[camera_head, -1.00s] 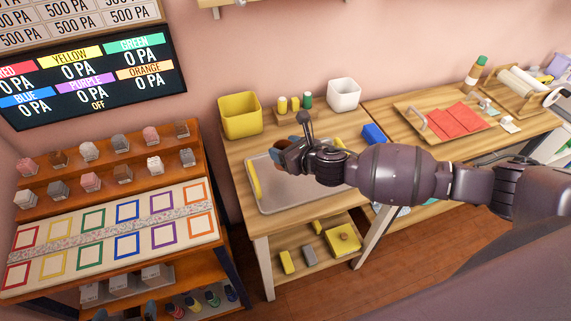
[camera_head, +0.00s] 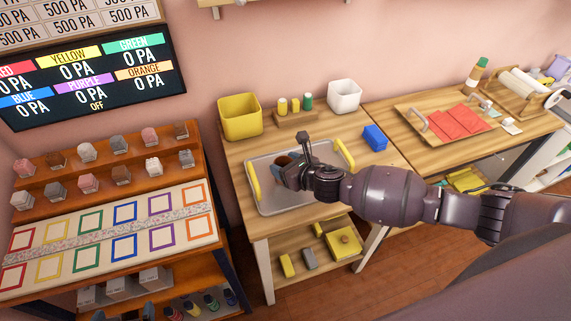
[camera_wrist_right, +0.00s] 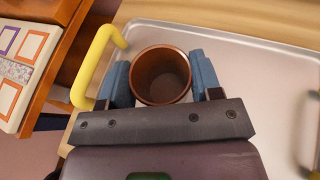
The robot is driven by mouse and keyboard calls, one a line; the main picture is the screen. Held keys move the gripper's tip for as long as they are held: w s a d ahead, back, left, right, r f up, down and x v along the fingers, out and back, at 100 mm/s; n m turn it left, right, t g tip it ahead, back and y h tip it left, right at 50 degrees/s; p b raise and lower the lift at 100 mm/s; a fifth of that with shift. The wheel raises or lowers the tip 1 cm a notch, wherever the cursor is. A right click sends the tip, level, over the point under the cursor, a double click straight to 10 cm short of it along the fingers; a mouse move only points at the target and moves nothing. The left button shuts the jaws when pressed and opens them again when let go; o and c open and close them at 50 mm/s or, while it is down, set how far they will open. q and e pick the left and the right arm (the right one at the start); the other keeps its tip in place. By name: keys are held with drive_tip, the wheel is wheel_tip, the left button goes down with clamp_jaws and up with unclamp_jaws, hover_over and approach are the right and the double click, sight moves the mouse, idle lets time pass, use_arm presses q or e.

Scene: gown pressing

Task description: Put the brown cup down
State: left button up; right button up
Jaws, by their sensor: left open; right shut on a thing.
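The brown cup (camera_wrist_right: 161,78) is upright between the two blue fingers of my right gripper (camera_wrist_right: 161,82), which is shut on it. In the right wrist view I look into its open, empty top. In the head view the cup (camera_head: 281,160) is partly hidden by my right gripper (camera_head: 287,170). It is over the left part of the grey metal tray (camera_head: 270,205); I cannot tell if its base touches the tray. My left gripper (camera_head: 124,314) is open at the bottom left edge of the head view, mostly cut off, far from the cup.
The tray has yellow handles (camera_head: 253,184) at its ends and lies on a wooden table. Behind it stand a yellow bin (camera_head: 240,117), a small bottle rack (camera_head: 296,118) and a white bin (camera_head: 344,95). A blue block (camera_head: 375,137) is to the right. The tray's right part is clear.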

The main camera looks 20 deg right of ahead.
drive_tip(key=o, duration=1)
